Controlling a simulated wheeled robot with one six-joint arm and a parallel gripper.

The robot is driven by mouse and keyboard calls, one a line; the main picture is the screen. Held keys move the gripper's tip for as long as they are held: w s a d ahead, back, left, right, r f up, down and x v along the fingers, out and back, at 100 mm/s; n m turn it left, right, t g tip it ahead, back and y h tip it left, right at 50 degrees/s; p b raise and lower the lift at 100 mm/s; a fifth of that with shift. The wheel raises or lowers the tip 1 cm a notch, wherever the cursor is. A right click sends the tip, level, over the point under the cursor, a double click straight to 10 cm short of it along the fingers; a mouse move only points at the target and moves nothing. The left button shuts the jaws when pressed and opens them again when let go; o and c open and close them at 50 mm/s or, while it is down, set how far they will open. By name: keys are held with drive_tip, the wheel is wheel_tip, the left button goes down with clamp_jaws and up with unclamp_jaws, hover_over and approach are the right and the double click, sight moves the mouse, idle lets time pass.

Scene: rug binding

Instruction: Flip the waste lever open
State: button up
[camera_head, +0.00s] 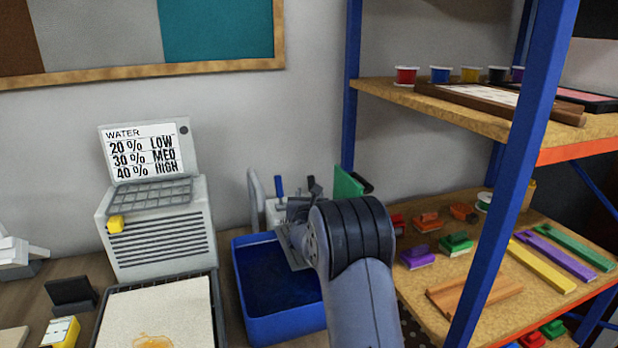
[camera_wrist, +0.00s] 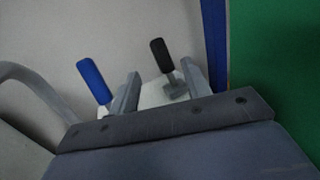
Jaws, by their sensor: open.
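Two small levers stand on a pale block behind the blue tub, and no readable label shows which is the waste lever. One has a blue grip (camera_wrist: 91,80), also visible in the head view (camera_head: 280,186). The other has a black grip (camera_wrist: 159,57) on a grey base. My gripper (camera_wrist: 161,72) is open. In the wrist view, the black lever shows between its two fingers and the blue lever lies outside the left finger. I cannot tell whether a finger touches the black lever. In the head view my wrist partly hides my gripper (camera_head: 298,207) and the levers.
The blue tub (camera_head: 250,312) with dark blue contents sits below my wrist. A curved grey spout (camera_head: 255,190) rises left of the levers, and a green panel (camera_head: 346,184) stands right. A blue-posted shelf (camera_head: 508,180) is at right, a grey WATER machine (camera_head: 160,240) at left.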

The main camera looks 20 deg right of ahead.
sight(311, 183)
drive_tip(key=p+x, duration=0.4)
drive_tip(key=x, duration=0.6)
drive_tip(key=shift+c, duration=0.3)
clamp_jaws()
